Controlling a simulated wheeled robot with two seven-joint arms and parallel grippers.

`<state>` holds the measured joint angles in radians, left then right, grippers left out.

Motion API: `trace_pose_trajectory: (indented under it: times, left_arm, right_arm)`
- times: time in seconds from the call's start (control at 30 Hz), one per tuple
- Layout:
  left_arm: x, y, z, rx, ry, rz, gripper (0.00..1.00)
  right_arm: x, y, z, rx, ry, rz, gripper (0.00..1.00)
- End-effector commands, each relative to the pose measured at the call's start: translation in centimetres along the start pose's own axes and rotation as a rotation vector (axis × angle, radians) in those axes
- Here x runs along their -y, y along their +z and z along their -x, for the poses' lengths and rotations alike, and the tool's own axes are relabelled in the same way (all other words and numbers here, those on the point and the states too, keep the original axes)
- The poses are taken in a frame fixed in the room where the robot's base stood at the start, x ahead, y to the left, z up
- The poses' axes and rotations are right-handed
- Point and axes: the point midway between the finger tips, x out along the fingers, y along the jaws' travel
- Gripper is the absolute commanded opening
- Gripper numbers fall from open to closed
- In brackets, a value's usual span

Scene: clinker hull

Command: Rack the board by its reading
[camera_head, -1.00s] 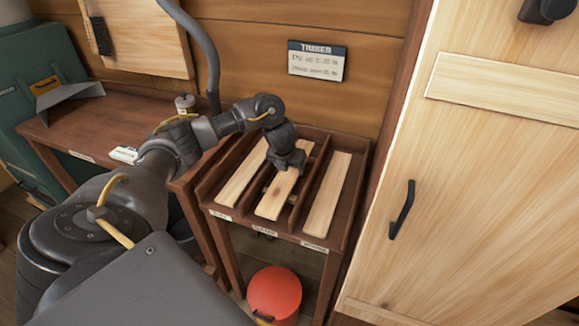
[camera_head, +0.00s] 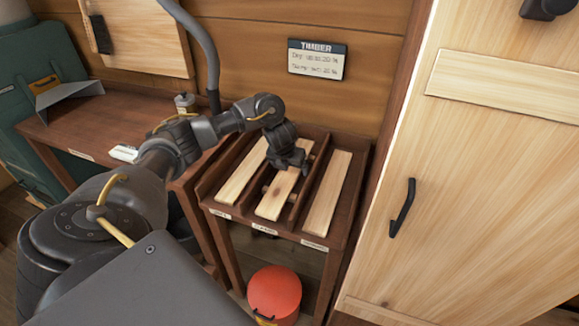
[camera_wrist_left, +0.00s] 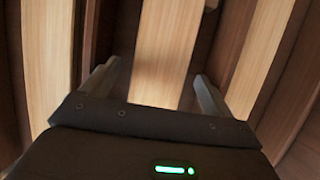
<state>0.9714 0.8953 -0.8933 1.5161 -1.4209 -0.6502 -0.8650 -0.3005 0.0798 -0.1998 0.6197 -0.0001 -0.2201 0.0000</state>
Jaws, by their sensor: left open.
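The rack (camera_head: 330,244) is a brown wooden stand with three slots and small labels along its front edge, too small to read. My left gripper (camera_head: 291,166) is over the far part of the middle board. In the left wrist view its open fingers (camera_wrist_left: 150,85) stand on either side of the middle board (camera_wrist_left: 163,50), with gaps visible. My right gripper is not in view.
A TIMBER sign (camera_head: 317,60) with two lines of small text hangs behind the rack. A red bucket (camera_head: 275,292) stands below. A workbench (camera_head: 85,125) with a small white device (camera_head: 124,153) is left. A pale door (camera_head: 480,180) with a black handle closes the right side.

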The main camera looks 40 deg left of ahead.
Motion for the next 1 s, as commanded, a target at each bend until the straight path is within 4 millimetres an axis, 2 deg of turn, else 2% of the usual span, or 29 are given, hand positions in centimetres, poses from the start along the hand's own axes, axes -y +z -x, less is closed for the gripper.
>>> trace_pose_trajectory:
  times: [0.13, 0.23, 0.5, 0.7, 1.0]
  left_arm:
    - [0.0, 0.0, 0.2, 0.000, 0.000, -0.001, 0.87]
    - [0.0, 0.2, 1.4, 0.003, -0.001, -0.002, 0.87]
    - [-0.1, 0.4, 6.9, 0.005, 0.001, -0.003, 0.87]
    - [0.0, 0.2, 9.8, 0.003, 0.000, -0.002, 0.87]
    - [0.0, 0.0, 10.8, 0.000, 0.000, 0.000, 0.87]
  right_arm:
    - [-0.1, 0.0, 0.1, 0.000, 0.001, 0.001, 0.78]
    - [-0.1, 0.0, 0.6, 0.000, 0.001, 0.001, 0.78]
    - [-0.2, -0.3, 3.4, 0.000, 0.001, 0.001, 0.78]
    - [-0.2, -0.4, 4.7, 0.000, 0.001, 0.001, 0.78]
    - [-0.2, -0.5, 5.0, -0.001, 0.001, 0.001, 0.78]
